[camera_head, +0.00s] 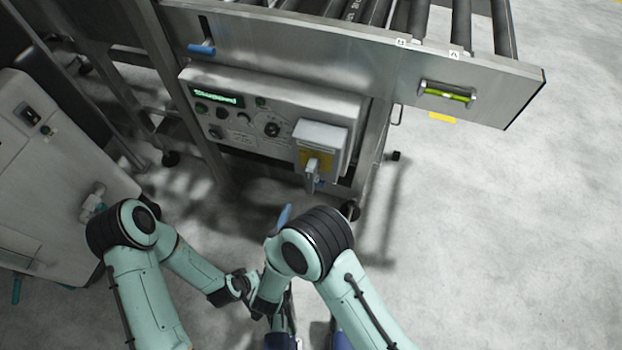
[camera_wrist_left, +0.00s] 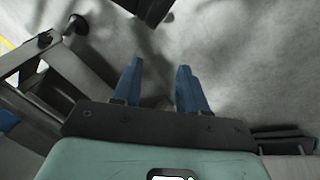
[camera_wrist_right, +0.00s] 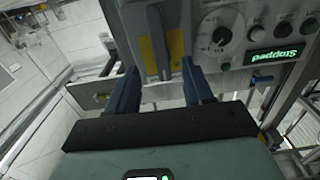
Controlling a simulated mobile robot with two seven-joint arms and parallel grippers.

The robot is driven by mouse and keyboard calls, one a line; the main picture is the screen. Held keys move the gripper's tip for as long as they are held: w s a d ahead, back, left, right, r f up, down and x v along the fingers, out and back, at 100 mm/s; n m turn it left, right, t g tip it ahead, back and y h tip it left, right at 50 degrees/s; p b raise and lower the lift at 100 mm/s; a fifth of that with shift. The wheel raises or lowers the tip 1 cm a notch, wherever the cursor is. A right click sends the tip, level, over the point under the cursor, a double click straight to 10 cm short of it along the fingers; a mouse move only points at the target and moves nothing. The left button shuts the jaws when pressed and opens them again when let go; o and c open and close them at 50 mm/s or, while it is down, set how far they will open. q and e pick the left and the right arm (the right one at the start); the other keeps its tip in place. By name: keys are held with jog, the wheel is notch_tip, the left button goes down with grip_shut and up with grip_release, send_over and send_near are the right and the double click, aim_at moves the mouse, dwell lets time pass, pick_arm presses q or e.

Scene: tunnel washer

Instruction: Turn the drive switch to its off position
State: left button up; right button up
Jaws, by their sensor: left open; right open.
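A grey control panel (camera_head: 240,110) under the conveyor carries a round dial knob (camera_head: 271,129) and a raised grey box with a yellow plate (camera_head: 318,160) and a grey lever handle (camera_head: 311,176). No label tells which is the drive switch. The right wrist view shows the lever (camera_wrist_right: 157,40) hanging down and the dial knob (camera_wrist_right: 221,36) beside the box. My right gripper (camera_wrist_right: 160,68) is open, its blue fingers on either side of the lever's lower end; contact is unclear. My elbow partly hides it in the head view. My left gripper (camera_wrist_left: 157,65) is open and empty above the floor.
A green display (camera_wrist_right: 272,53) reads "Stopped". Several buttons sit on the panel. The conveyor's steel side rail (camera_head: 300,50) overhangs it, with a green-yellow handle (camera_head: 446,93). A grey cabinet (camera_head: 50,170) stands at left. The floor at right is clear.

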aim_at(309, 186)
jog(key=b+x, duration=0.2)
jog(key=x, duration=0.9)
jog(key=shift+d+f, duration=0.1)
jog(key=shift+w+d, duration=0.15)
jog(key=shift+w, duration=0.3)
pick_arm(q)
jog(key=shift+g, duration=0.5)
jog(key=s+f, duration=0.1)
jog(key=s+a+f, duration=0.1)
jog(key=f, duration=0.1)
jog(key=shift+s+f, duration=0.2)
jog(key=shift+f, duration=0.1)
pick_arm(e)
grip_shut()
